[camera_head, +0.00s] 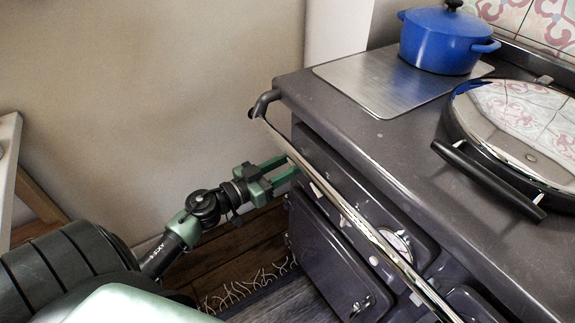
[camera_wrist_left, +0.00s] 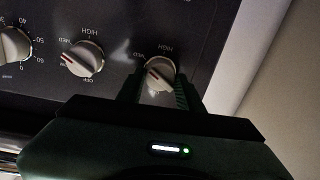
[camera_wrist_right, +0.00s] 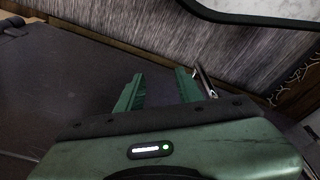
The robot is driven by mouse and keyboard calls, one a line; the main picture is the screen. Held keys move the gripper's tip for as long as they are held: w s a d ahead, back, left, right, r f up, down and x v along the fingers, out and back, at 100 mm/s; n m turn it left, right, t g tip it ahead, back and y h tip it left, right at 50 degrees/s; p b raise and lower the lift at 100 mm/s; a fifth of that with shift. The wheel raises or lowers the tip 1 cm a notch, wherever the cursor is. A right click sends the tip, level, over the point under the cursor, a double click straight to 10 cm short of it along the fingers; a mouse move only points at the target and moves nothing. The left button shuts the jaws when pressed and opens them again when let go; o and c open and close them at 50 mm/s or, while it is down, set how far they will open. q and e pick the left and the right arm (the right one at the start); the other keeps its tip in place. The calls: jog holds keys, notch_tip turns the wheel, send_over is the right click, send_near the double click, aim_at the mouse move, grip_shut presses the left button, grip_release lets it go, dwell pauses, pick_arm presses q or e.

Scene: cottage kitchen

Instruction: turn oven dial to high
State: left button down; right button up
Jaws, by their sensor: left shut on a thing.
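The oven's dark control panel (camera_wrist_left: 118,38) fills the upper part of the left wrist view, with pale round dials on it. The rightmost dial (camera_wrist_left: 160,72) sits between the fingers of my left gripper (camera_wrist_left: 160,88), which is shut on it. A red mark shows on the left part of this dial's face; HIGH is printed above it and MED to its upper left. In the head view my left gripper (camera_head: 284,169) reaches the oven front below the rail, and its dial is hidden. My right gripper (camera_wrist_right: 161,88) is open and empty in the right wrist view.
Other dials stand to the left: a middle dial (camera_wrist_left: 83,59) and a numbered dial (camera_wrist_left: 13,45). A shiny rail (camera_head: 345,207) runs along the oven front, close to my left gripper. A blue pot (camera_head: 445,40) and a round lid (camera_head: 520,125) are on the oven top.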

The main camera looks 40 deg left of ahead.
pick_arm(q)
jog(key=shift+m, duration=0.3)
jog(key=m+p, duration=0.1)
jog(key=m, duration=0.2)
jog(key=shift+p, duration=0.3)
jog(key=shift+m, duration=0.7)
jog(key=m, duration=0.3)
jog(key=shift+f+m, duration=0.1)
jog(key=shift+m, duration=0.9)
jog(key=shift+f+m+h, duration=0.1)
jog(key=shift+m+h, duration=0.3)
jog(key=shift+m, duration=0.5)
pick_arm(e)
jog(key=s+f, duration=0.3)
jog(key=f, duration=0.2)
jog(key=shift+d, duration=0.25)
jog(key=shift+s+f, duration=0.1)
jog(key=shift+s, duration=0.3)
pick_arm(q)
jog(key=c, duration=0.9)
grip_release()
